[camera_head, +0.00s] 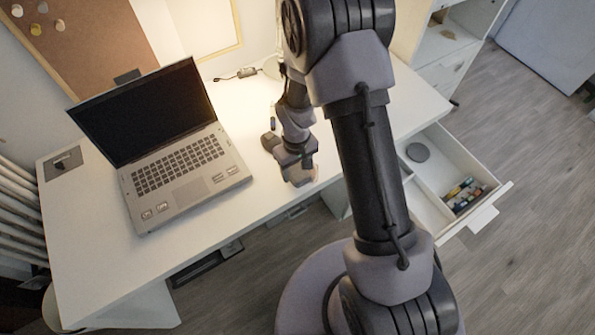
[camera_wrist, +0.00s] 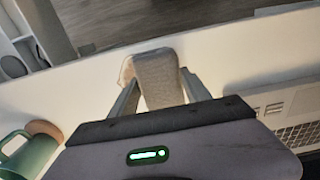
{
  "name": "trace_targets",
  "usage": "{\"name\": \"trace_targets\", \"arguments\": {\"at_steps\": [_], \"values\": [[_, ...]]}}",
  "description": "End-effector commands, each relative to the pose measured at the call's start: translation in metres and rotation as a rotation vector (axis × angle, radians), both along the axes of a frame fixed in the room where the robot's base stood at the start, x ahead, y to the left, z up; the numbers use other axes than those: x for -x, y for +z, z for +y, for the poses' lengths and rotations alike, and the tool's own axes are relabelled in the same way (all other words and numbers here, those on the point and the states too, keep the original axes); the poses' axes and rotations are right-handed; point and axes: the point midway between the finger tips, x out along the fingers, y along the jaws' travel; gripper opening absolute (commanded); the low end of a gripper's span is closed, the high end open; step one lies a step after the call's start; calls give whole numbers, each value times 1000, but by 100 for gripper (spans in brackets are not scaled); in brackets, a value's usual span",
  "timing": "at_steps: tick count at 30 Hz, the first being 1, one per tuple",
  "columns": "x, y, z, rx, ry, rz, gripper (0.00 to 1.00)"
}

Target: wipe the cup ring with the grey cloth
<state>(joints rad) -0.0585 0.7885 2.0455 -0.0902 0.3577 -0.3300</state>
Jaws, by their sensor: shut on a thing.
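My gripper (camera_wrist: 155,92) is shut on the grey cloth (camera_wrist: 158,75), which looks beige-grey and folded between the two fingers. In the wrist view the cloth is low over or on the white desk, close to its front edge; I cannot tell if it touches. A faint tan curved edge (camera_wrist: 126,70) shows just left of the cloth; it may be part of the cup ring, but the rest is hidden. In the head view my gripper (camera_head: 300,178) is near the desk's front edge, right of the laptop, and the cloth is mostly hidden there.
The open laptop (camera_head: 180,165) stands left of my gripper. An open drawer (camera_head: 447,185) juts out at right. The white desk (camera_head: 95,255) is bare along its front left.

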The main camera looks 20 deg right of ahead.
Motion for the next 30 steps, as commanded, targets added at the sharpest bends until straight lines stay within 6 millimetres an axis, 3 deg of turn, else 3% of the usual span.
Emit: {"name": "trace_targets", "arguments": {"at_steps": [15, 30], "values": [[-8, 49, 6, -1, -3, -2, 12], [-9, 52, 6, -1, -4, -2, 12]]}}
